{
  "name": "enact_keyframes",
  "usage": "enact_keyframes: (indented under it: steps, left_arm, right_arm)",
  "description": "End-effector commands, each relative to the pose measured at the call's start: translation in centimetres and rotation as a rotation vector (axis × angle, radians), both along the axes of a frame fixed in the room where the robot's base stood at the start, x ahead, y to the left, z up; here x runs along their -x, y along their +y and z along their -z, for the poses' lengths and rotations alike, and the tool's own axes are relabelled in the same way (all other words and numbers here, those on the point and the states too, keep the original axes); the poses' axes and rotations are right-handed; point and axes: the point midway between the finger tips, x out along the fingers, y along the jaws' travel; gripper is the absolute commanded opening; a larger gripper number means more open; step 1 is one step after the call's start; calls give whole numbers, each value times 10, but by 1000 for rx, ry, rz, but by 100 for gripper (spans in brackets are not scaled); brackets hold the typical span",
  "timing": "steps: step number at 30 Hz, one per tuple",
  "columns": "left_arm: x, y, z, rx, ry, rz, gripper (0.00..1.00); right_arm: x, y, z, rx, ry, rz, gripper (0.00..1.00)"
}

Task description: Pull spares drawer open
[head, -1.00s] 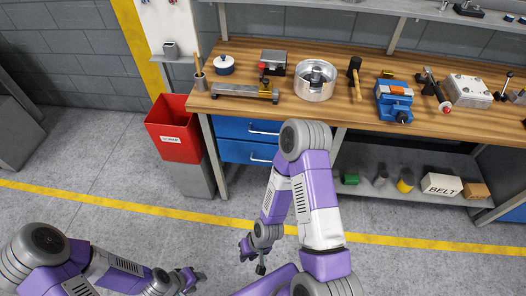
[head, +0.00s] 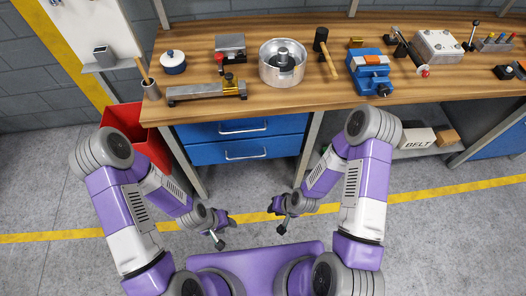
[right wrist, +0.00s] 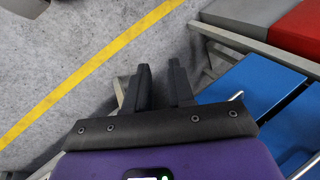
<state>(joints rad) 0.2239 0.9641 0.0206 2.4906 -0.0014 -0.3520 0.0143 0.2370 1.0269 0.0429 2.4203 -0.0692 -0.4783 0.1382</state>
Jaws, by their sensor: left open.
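Two blue drawers sit under the left end of the workbench: an upper drawer (head: 270,126) and a lower drawer (head: 205,154), each with a bar handle. Both look shut; no label shows which holds spares. Blue drawer fronts (right wrist: 252,84) also show at the right of the right wrist view. My left gripper (head: 226,231) is open and empty, in front of and below the drawers. My right gripper (head: 275,217) is to its right, also clear of the handles. In the right wrist view its two fingers (right wrist: 160,82) stand apart with nothing between them.
The wooden workbench (head: 205,110) carries a metal pot (head: 282,70), a blue vise (head: 370,75), a mallet (head: 325,55) and other tools. A red bin (head: 125,120) stands left of the drawers, partly behind my left arm. Floor before the drawers is clear.

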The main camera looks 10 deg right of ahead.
Motion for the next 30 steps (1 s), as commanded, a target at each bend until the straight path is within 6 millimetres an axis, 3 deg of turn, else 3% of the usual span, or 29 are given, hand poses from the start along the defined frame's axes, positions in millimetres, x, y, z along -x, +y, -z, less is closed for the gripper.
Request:
enact_keyframes:
  steps: [1, 4, 6, 10, 13, 18, 30]
  left_arm:
    - [1, 0, 15, -1, 2, -1, 43]
    - [1, 1, 35, -1, 2, -1, 43]
    - [1, 1, 47, -1, 2, -1, 43]
    - [1, 1, 66, -1, 2, -1, 43]
    - [1, 1, 74, -1, 2, -1, 43]
    - [0, 1, 80, -1, 2, -1, 43]
    - [0, 0, 99, -1, 1, -1, 43]
  right_arm:
    - [-24, 8, 23, -32, -64, 67, 23]
    - [-80, 26, 48, -149, -220, 251, 23]
    - [-115, 37, 58, -264, -322, 385, 23]
    - [-164, 51, 62, -506, -472, 599, 23]
    - [-185, 55, 57, -665, -543, 707, 23]
    - [-201, 57, 51, -804, -592, 786, 23]
    - [-253, 79, 60, -812, -597, 789, 23]
